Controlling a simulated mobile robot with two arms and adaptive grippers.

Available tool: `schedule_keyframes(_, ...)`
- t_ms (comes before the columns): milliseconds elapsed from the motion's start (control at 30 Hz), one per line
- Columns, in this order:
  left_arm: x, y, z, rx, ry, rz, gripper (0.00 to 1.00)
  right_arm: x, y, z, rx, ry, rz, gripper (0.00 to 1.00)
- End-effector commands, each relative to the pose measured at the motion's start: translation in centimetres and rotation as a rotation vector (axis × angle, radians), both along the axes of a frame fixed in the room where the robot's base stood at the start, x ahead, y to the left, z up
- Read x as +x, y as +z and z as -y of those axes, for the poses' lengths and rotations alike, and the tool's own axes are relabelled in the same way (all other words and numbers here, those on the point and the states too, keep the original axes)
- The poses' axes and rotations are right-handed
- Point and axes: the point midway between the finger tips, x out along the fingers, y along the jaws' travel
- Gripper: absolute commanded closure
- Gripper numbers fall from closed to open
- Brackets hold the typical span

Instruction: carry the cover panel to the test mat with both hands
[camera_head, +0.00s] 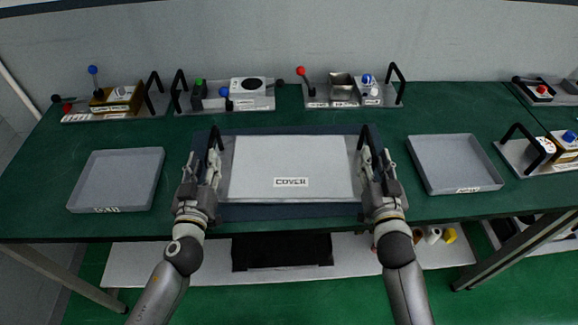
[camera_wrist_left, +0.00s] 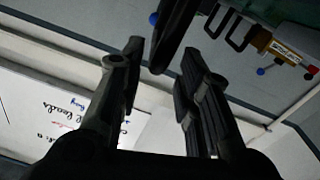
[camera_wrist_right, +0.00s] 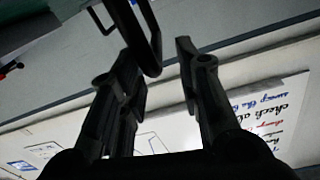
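The cover panel (camera_head: 290,160) is a white slab labelled COVER on a grey plate, with a black upright handle at each end. It lies flat over the dark blue mat (camera_head: 290,211), whose edges show around it. My left gripper (camera_head: 211,165) is at the left handle (camera_head: 213,139). In the left wrist view, the open fingers (camera_wrist_left: 160,75) stand apart with the black handle (camera_wrist_left: 174,38) between their tips. My right gripper (camera_head: 368,160) is at the right handle. In the right wrist view, its fingers (camera_wrist_right: 158,72) are open around the black handle (camera_wrist_right: 136,30). Contact is unclear.
Grey trays stand at the left (camera_head: 115,180) and right (camera_head: 452,162) of the mat. Several fixtures with levers and handles line the back, including a centre one (camera_head: 250,88). Another fixture (camera_head: 545,150) is at far right. Green tabletop is free between trays and mat.

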Motion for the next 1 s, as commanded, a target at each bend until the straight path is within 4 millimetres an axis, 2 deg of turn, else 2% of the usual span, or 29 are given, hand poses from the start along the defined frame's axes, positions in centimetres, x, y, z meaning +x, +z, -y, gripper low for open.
schedule_keyframes(33,0.0,0.0,0.0,0.0,0.0,0.0,0.68,-1.0,-0.1,0.0,0.002,0.0,-0.003,0.68)
schedule_keyframes(200,0.0,0.0,0.0,0.0,0.0,0.0,0.68,-3.3,-0.1,0.0,0.002,-0.001,-0.002,0.68)
schedule_keyframes(400,0.0,0.0,0.0,0.0,0.0,0.0,0.68,-4.7,0.0,0.0,0.002,0.0,0.0,0.68)
schedule_keyframes(1000,0.0,0.0,0.0,0.0,0.0,0.0,0.68,-4.9,0.0,0.0,0.001,0.0,0.0,0.68)
